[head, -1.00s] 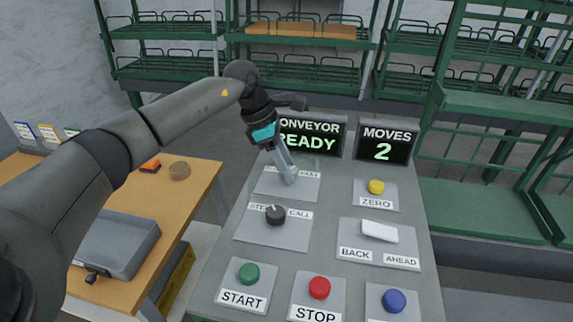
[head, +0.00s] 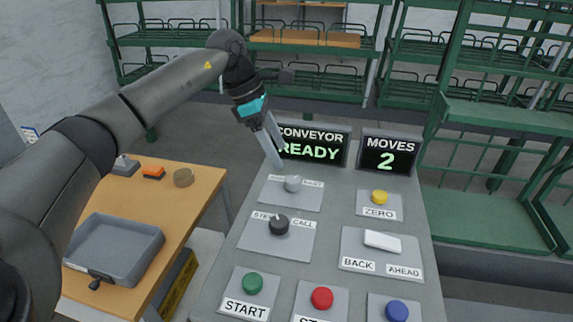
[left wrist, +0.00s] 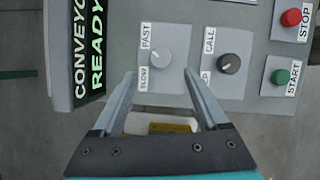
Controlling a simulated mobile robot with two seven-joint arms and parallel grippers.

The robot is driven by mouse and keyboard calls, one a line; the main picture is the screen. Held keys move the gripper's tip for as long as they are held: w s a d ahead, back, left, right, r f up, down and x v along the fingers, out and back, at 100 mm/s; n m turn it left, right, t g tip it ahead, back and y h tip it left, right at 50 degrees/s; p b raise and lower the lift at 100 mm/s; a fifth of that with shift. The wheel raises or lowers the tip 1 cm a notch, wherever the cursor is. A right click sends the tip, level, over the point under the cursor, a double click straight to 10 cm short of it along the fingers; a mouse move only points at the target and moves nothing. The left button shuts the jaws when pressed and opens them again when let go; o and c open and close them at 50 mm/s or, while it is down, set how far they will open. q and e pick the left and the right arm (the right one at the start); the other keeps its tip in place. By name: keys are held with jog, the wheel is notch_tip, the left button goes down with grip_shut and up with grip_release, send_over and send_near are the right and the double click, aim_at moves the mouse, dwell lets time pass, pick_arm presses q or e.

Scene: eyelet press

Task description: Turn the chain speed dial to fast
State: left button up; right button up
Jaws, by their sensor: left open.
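The chain speed dial is a light grey round knob (head: 293,183) on a plate labelled SLOW on the left and FAST on the right, near the top of the console. It also shows in the left wrist view (left wrist: 161,57), between the fingers and beyond their tips. I cannot tell for sure which label its pointer faces. My left gripper (head: 280,159) is open and empty, above and behind the dial, apart from it. Its two spread fingers also show in the left wrist view (left wrist: 159,74). My right gripper is not in view.
A black STEP/CALL dial (head: 279,225) sits just below. START (head: 253,284), STOP (head: 321,298), a blue button (head: 397,309), a yellow ZERO button (head: 379,197) and a white BACK/AHEAD rocker (head: 382,241) share the console. The displays read CONVEYOR READY (head: 310,146) and MOVES 2 (head: 388,155).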

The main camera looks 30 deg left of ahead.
pick_arm(q)
jog(key=v, duration=0.7)
jog(key=shift+r+p, duration=0.2)
jog(key=shift+p, duration=0.15)
jog(key=shift+r, duration=0.1)
